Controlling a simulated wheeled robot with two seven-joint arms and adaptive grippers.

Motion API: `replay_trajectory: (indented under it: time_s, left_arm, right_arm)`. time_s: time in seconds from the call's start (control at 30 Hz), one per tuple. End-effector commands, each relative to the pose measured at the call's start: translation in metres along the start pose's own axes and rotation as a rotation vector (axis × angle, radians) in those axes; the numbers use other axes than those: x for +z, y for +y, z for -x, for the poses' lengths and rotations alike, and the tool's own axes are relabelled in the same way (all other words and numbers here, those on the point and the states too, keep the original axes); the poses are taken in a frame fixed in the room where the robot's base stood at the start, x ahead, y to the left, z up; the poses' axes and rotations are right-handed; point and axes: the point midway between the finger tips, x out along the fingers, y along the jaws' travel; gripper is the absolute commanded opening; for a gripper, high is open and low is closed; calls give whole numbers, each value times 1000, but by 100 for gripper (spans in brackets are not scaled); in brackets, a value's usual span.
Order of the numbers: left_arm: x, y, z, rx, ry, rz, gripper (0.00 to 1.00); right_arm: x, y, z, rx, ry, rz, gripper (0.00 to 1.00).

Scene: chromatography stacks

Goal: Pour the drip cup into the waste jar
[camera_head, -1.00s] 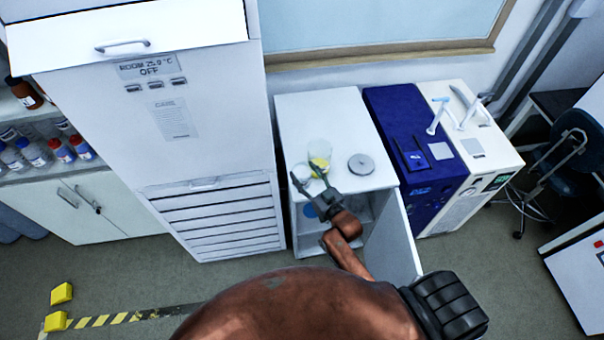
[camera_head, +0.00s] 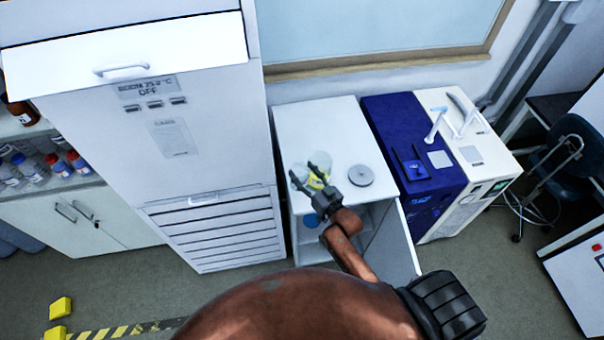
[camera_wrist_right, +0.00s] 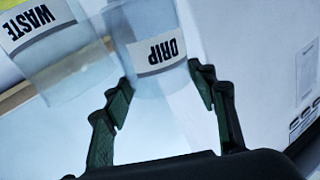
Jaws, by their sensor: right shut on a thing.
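The drip cup, a clear cup with a DRIP label (camera_wrist_right: 160,56), is between the fingers of my right gripper (camera_wrist_right: 161,88). The gripper is shut on it. In the head view the right gripper (camera_head: 310,184) is at the front of the white cabinet top, and the cup is small and partly hidden there. The waste jar (camera_head: 321,159) is clear with yellow near its bottom and stands just behind and right of the gripper. Its WASTE label (camera_wrist_right: 43,24) shows beside the cup in the right wrist view. Any tilt of the cup is hard to tell. My left gripper is out of view.
A round grey lid (camera_head: 361,175) lies right of the jar on the white cabinet top (camera_head: 312,120). A tall white cabinet (camera_head: 215,150) stands close on the left. A blue instrument (camera_head: 400,125) is on the right. The white cabinet's door (camera_head: 394,245) stands open below.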

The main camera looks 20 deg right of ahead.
Motion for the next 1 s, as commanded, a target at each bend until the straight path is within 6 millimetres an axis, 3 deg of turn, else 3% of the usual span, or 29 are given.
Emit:
replay_trajectory:
  time_s: [0.7,1.0]
  left_arm:
    - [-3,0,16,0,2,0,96]
    - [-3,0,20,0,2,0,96]
  right_arm:
    - [-30,18,-2,0,-25,-223,1]
    - [-30,18,-1,1,-26,-222,1]
